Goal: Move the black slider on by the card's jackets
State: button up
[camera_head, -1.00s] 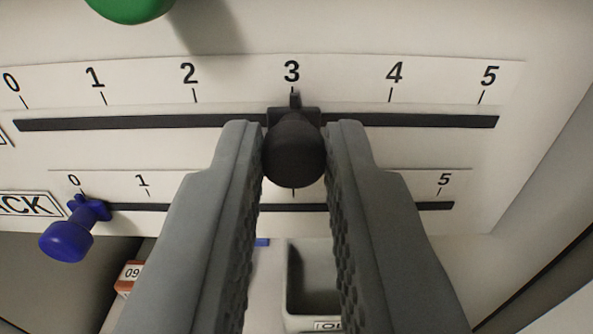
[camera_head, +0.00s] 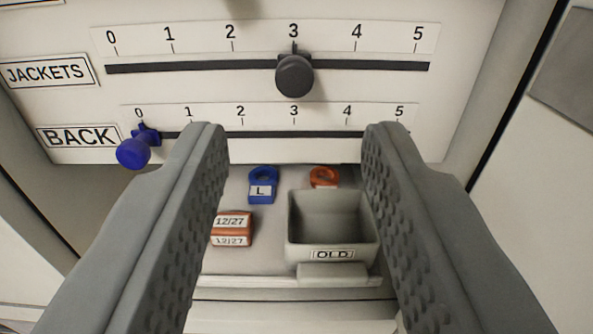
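The black slider (camera_head: 294,76) sits in the upper slot (camera_head: 180,67), its pointer at 3 on the 0 to 5 scale. The label JACKETS (camera_head: 47,73) stands left of that slot. My gripper (camera_head: 295,130) is open wide and empty, in front of and below the black slider, with its fingers apart from it. No card showing a jackets number is in view.
A blue slider (camera_head: 134,151) stands at 0 in the lower slot (camera_head: 290,134), labelled BACK (camera_head: 78,137). Below are a grey bin marked OLD (camera_head: 332,255), an orange-brown block marked 12/27 (camera_head: 232,228), a blue tag marked L (camera_head: 263,185) and an orange tag (camera_head: 324,177).

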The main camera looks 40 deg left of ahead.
jog(key=v, duration=1)
jog(key=shift+s, duration=0.15)
jog(key=s+a+f+m+g+h, duration=0.1)
jog(key=s+a+f+m+h, duration=0.15)
jog(key=s+a+f, duration=0.35)
jog(key=s+a+f+m+h, duration=0.2)
jog(key=s+a+h, duration=0.2)
jog(key=s, duration=0.5)
jog(key=s+a+f+m+t+h, duration=0.1)
jog(key=s+f, duration=0.3)
jog(key=s, duration=0.5)
jog(key=s+a+f+t+h, duration=0.1)
jog(key=s+a+f, duration=0.2)
jog(key=s, duration=0.6)
jog(key=s+a+f+m+t+h, duration=0.1)
jog(key=s+a+f+h, duration=0.1)
jog(key=s+f, duration=0.5)
jog(key=shift+s+m+t, duration=0.35)
jog(key=shift+s+t, duration=0.05)
jog(key=shift+s, duration=0.55)
